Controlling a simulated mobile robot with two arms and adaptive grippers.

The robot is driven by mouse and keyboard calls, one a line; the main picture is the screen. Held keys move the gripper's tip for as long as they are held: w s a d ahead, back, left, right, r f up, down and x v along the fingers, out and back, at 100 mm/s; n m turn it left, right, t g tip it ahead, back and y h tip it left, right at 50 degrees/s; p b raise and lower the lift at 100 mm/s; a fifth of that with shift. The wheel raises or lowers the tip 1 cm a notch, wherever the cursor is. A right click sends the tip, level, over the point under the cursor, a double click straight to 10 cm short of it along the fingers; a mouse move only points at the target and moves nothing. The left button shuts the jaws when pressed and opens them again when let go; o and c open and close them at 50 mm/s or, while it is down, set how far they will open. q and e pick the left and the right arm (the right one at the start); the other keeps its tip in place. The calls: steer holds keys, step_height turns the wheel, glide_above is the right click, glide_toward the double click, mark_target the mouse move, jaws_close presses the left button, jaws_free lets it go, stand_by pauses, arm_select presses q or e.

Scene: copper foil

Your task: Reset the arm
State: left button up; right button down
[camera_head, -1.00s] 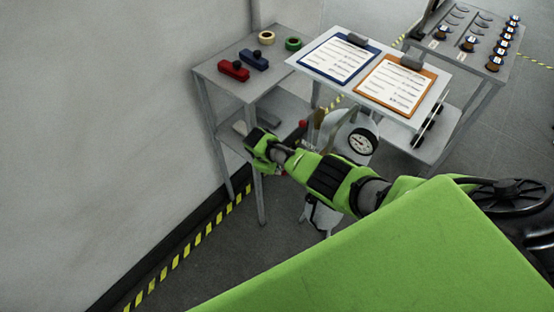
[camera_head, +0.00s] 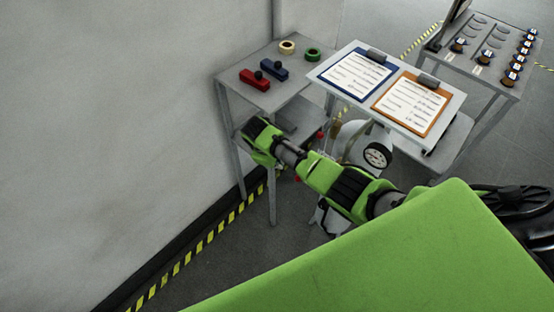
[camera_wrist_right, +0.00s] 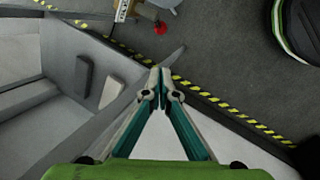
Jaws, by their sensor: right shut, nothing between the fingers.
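My right arm (camera_head: 345,187) reaches from my green body toward the grey side table, with its wrist end (camera_head: 260,138) in front of that table's lower part. My right gripper (camera_wrist_right: 160,78) shows clearly in the right wrist view. Its two fingers meet at the tips, with nothing between them. It points down toward the floor edge by the striped tape, clear of any object I can make out. In the head view the fingertips are hidden or too small to tell. My left gripper is in neither view.
The grey side table (camera_head: 238,91) holds a red block (camera_head: 254,81), a blue block (camera_head: 274,70) and two tape rolls. A white stand (camera_head: 453,112) carries two clipboards. A gauge (camera_head: 377,155) sits below it. The wall is at left, with striped tape (camera_head: 215,230) along the floor.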

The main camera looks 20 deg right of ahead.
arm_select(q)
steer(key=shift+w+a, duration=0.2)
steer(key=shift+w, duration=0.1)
arm_select(e)
steer(key=shift+a+r, duration=0.3)
steer(key=shift+r, duration=0.3)
steer(key=s+a+f+m+y+b, duration=0.1)
steer(key=s+f+m+y+b, duration=0.2)
steer(key=s+f, duration=2.1)
arm_select(q)
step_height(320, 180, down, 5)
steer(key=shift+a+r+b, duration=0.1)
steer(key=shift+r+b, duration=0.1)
steer(key=shift+b, duration=0.6)
arm_select(e)
steer(key=s+f+m, duration=0.1)
steer(key=s+f, duration=0.4)
steer(key=s, duration=0.7)
steer(key=s+f+m, duration=0.2)
steer(key=s+f, duration=0.4)
steer(key=s, duration=0.7)
steer(key=shift+s+a+f+y, duration=0.2)
steer(key=shift+a+f+y, duration=0.05)
steer(key=shift+a+y, duration=0.05)
